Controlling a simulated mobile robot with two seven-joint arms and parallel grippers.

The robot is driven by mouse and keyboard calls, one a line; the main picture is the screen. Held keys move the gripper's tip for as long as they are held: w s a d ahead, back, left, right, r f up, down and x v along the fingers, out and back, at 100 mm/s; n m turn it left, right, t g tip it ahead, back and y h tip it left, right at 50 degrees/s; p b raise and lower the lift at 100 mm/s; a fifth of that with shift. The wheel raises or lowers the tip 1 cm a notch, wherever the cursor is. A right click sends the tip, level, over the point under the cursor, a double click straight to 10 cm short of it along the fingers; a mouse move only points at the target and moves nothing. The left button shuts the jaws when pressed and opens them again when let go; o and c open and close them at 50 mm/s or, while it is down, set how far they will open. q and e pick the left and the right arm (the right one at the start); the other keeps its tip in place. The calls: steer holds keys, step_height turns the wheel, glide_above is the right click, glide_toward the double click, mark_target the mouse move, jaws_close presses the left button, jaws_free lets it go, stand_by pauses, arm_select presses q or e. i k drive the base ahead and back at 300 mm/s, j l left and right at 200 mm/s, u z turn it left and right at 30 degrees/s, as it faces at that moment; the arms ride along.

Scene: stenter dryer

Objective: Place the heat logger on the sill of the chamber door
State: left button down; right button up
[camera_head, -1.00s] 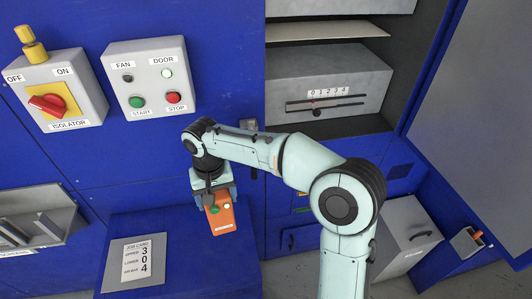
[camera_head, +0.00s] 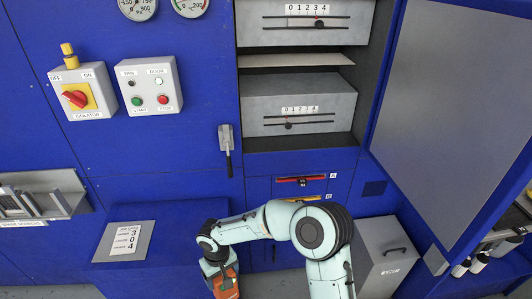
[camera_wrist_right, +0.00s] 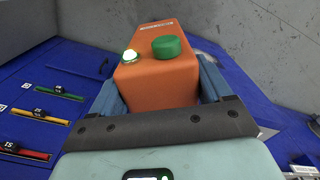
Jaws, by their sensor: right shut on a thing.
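The heat logger, an orange box (camera_head: 227,286) with a green button and a lit lamp, is at the bottom edge of the head view, partly cut off. My right gripper (camera_head: 218,272) is shut on it; the right wrist view shows the logger (camera_wrist_right: 160,85) between both fingers. The chamber opening is at upper centre right, with its blue sill (camera_head: 300,160) below the lower grey box. The gripper is below and left of the sill, well apart from it. The chamber door (camera_head: 440,110), with a grey inner panel, stands open at right. My left gripper is not in view.
A lever handle (camera_head: 227,145) sticks out left of the opening. A blue desk-like ledge (camera_head: 175,240) with a job card (camera_head: 124,241) is at lower left. Coloured slides (camera_head: 300,180) sit under the sill.

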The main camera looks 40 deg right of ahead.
mark_target(264, 149)
steer(key=l+u, duration=0.4)
steer(key=l, duration=1.05)
steer(key=i+l, duration=0.05)
